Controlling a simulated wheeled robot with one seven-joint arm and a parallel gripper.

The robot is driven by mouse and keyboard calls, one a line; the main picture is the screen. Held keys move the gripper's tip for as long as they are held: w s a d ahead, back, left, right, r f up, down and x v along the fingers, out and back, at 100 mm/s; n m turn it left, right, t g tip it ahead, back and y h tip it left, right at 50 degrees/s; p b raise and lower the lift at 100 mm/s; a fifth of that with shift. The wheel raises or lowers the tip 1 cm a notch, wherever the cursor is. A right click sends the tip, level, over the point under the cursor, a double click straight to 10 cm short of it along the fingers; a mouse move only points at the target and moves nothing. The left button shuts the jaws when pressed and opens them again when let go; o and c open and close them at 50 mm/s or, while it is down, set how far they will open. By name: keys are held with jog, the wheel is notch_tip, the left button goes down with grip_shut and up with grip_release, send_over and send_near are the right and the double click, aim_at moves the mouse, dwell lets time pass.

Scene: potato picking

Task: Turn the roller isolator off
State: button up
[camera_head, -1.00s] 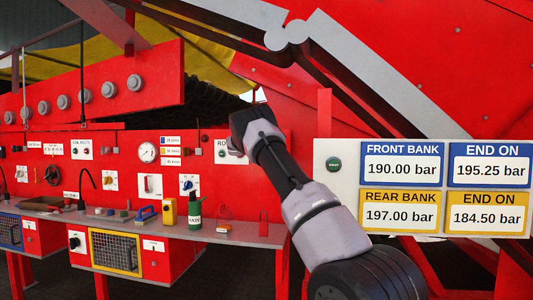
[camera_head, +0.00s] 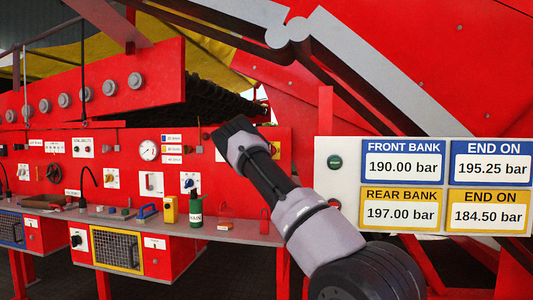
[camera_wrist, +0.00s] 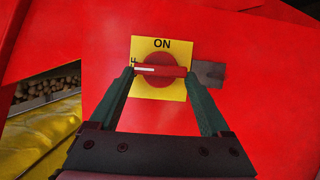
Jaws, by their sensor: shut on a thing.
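The roller isolator shows in the wrist view as a red round knob (camera_wrist: 160,57) with a raised bar handle on a yellow plate (camera_wrist: 178,96). "ON" is printed at the top of the plate. The bar lies about level, with its white mark pointing left at lettering partly hidden by a finger. My gripper (camera_wrist: 160,71) is shut on the handle, one dark green finger at each end. In the head view my gripper (camera_head: 233,130) is at the red panel, with a yellow plate edge (camera_head: 276,149) showing just right of my arm.
The red panel (camera_head: 120,150) carries several other switches, a gauge (camera_head: 149,150) and labels. A shelf below holds a green bottle (camera_head: 196,212) and a yellow device (camera_head: 170,209). A pressure board (camera_head: 345,190) stands close on the right of my arm.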

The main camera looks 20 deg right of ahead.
dwell(0.3)
jog(key=o, duration=1.2)
jog(key=shift+a, duration=0.15)
jog(key=v, duration=1)
jog(key=shift+s+a+f, duration=0.15)
jog(key=shift+s+a, duration=0.05)
jog(key=shift+s, duration=0.05)
